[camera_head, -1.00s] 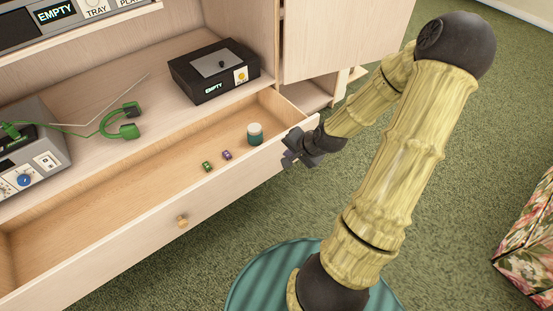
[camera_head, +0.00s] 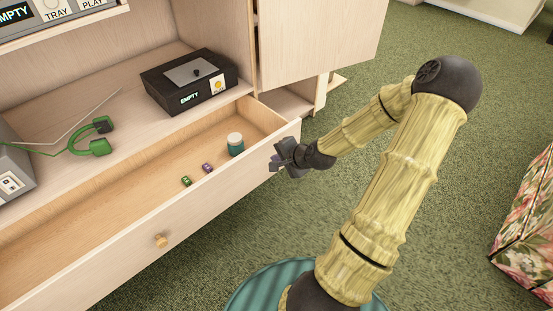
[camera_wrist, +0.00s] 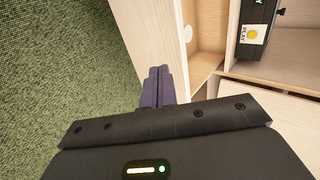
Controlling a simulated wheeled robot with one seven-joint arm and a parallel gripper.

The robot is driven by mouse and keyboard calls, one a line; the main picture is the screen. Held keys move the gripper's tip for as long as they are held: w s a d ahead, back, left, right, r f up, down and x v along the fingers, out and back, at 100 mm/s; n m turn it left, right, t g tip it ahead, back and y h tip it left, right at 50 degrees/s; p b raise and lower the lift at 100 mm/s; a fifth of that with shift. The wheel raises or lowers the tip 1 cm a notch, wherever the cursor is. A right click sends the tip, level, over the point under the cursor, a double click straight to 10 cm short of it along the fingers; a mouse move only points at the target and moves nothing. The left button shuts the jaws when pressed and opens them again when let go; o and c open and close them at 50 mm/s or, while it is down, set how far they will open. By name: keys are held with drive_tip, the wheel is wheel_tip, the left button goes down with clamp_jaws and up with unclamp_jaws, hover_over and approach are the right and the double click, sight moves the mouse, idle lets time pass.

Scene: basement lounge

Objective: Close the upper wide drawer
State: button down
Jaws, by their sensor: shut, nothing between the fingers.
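The upper wide drawer (camera_head: 215,190) is pulled open, with a pale wood front and a round knob (camera_head: 161,240). Inside it are a white-lidded teal jar (camera_head: 235,144), a green die (camera_head: 186,181) and a purple die (camera_head: 207,168). My gripper (camera_head: 280,157) is shut and empty, at the outer face of the drawer front near its right end. In the wrist view my gripper (camera_wrist: 158,85) points along the drawer front (camera_wrist: 150,40); whether it touches the front I cannot tell.
A black box marked EMPTY (camera_head: 190,82) and a green headset (camera_head: 95,138) sit on the shelf above the drawer. A cabinet door (camera_head: 320,40) stands at the right. A floral seat (camera_head: 525,225) is at the far right. Green carpet between is clear.

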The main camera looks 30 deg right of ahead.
sight(253, 154)
drive_tip(key=b+x, duration=0.1)
drive_tip(key=x, duration=0.2)
drive_tip(key=b+x, duration=0.2)
drive_tip(key=x, duration=0.1)
drive_tip(key=w+r+b+x, duration=0.1)
drive_tip(key=x, duration=0.2)
drive_tip(key=shift+w+a+f, duration=0.15)
drive_tip(key=shift+w+a, duration=0.15)
drive_tip(key=shift+w, duration=0.05)
drive_tip(key=shift+w+a, duration=0.1)
drive_tip(key=shift+w, duration=0.5)
